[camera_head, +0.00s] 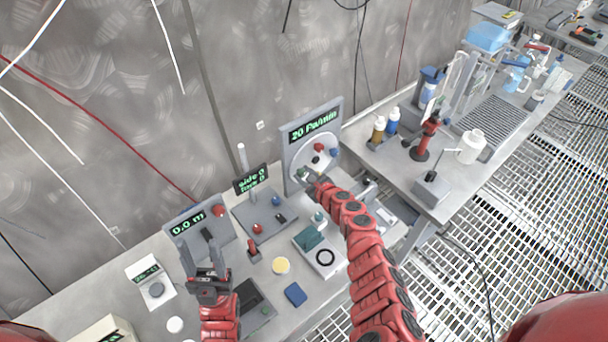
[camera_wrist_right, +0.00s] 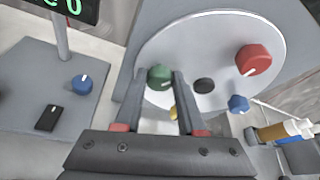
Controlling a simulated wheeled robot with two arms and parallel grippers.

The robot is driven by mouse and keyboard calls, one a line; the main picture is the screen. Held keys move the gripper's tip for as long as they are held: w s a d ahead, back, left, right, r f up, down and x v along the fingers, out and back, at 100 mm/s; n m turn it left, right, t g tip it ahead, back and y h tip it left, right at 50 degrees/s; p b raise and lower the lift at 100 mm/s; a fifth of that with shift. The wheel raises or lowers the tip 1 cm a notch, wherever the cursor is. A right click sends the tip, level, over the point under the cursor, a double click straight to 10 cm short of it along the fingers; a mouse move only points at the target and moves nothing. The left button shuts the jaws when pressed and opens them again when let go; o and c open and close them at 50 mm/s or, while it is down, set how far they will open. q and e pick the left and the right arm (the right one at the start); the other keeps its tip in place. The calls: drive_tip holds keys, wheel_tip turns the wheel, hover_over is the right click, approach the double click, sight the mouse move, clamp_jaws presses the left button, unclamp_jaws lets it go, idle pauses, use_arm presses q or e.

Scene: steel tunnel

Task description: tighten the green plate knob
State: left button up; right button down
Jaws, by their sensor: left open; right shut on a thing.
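The green plate knob (camera_wrist_right: 159,77) sits on the round, light grey plate (camera_wrist_right: 207,45) in the right wrist view, its white mark partly visible. In the head view the green knob (camera_head: 302,173) is at the plate's lower left, just by my right gripper (camera_head: 312,180). My right gripper (camera_wrist_right: 160,82) is shut on the green knob, one finger on each side. My left gripper (camera_head: 201,248) is open and empty, pointing up in front of the panel with the "0.0 m" display (camera_head: 190,217).
The plate also bears a red knob (camera_wrist_right: 253,59), a blue knob (camera_wrist_right: 238,104) and a black knob (camera_wrist_right: 204,86). The plate's panel shows "20 Pa/min" (camera_head: 313,125). A panel with a thin post (camera_head: 243,158) stands left of it. Bottles (camera_head: 392,117) stand on the right bench.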

drive_tip(key=m+y+b, duration=0.1)
drive_tip(key=b, duration=0.1)
drive_tip(key=m+g+b, duration=0.1)
drive_tip(key=m+b, duration=0.1)
drive_tip(key=shift+w+d+f+y+b, duration=0.1)
drive_tip(key=shift+w+f+y+b, duration=0.1)
drive_tip(key=shift+y+b, duration=0.2)
drive_tip(key=shift+b, duration=0.35)
drive_tip(key=shift+s+r+m+g, duration=0.1)
drive_tip(key=shift+r+m+g, duration=0.2)
drive_tip(key=shift+m, duration=0.1)
drive_tip(key=c, duration=0.5)
unclamp_jaws()
